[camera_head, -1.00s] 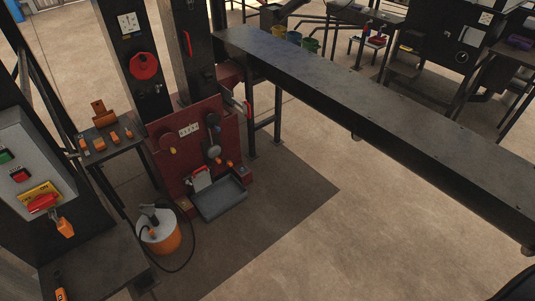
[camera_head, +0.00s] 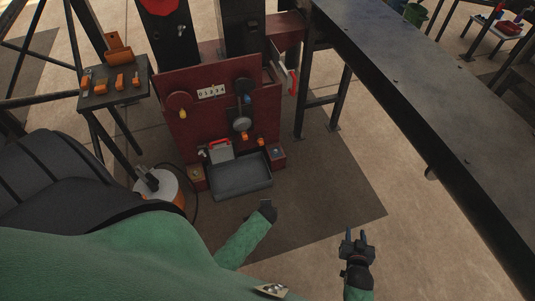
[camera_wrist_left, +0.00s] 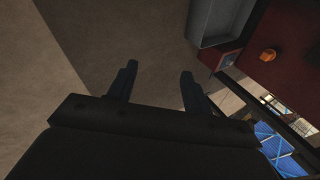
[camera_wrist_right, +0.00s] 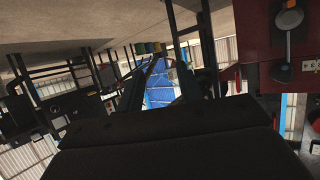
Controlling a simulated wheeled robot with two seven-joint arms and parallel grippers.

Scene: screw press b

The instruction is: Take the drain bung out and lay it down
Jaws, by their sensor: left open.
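The red press body (camera_head: 215,120) stands ahead of me. Two small orange fittings show low on its front, one (camera_head: 245,137) under the grey round part and one (camera_head: 260,141) to its right; I cannot tell which is the drain bung. One orange fitting (camera_wrist_left: 268,54) also shows on the red face in the left wrist view. My left gripper (camera_head: 266,207) is in front of the grey tray, apart from the press; its fingers are open and empty in the left wrist view (camera_wrist_left: 160,76). My right gripper (camera_head: 356,236) is open and empty over the floor to the right.
A grey drip tray (camera_head: 241,190) lies at the press's foot, with a red-topped can (camera_head: 220,151) behind it. An orange and white drum (camera_head: 160,187) stands left. A small shelf (camera_head: 112,95) holds orange items. A long dark bench (camera_head: 420,90) runs along the right.

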